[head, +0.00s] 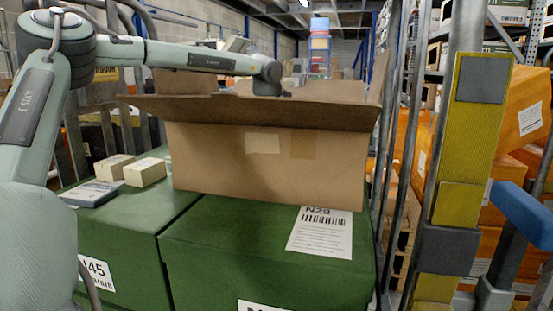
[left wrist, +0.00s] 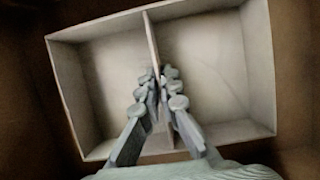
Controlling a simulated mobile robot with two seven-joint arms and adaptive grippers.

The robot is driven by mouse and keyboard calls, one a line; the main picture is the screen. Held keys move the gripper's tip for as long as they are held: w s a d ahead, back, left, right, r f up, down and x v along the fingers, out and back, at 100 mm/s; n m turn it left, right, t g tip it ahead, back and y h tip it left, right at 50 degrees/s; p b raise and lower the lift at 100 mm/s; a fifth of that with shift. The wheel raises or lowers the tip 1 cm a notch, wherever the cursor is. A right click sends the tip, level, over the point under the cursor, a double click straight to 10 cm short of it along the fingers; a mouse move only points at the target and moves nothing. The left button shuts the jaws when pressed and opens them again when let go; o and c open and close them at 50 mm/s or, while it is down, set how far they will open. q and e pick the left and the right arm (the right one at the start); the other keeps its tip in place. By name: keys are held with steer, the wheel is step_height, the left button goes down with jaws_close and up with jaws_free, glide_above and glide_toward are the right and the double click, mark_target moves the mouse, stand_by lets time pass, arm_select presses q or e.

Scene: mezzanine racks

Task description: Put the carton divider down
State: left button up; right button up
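The carton divider (left wrist: 205,14) shows in the left wrist view as a pale frame with a thin middle wall parting two empty compartments. It lies inside the brown walls of an open cardboard carton (head: 222,155). My left gripper (left wrist: 160,75) reaches down over the divider, its two fingers close on either side of the middle wall and apparently pinching it. In the head view my left arm reaches over the carton's near flap, and the gripper and divider are hidden behind it. Whether the divider touches the carton floor cannot be told. My right gripper is not in view.
The carton stands on green boxes (head: 190,245). Two small cream boxes (head: 145,172) and a flat blue-grey box (head: 88,194) lie left of it. A metal rack upright with yellow panels (head: 470,130) and orange-wrapped goods (head: 520,110) are at the right.

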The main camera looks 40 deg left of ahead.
arm_select(q)
steer(key=o, duration=0.5)
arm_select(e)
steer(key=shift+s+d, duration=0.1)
arm_select(q)
steer(key=shift+r, duration=0.1)
steer(key=shift+r+p, duration=0.2)
steer(key=shift+p, duration=0.1)
steer(key=shift+r, duration=0.3)
steer(key=v, duration=1.1)
steer(key=shift+s+r, duration=0.2)
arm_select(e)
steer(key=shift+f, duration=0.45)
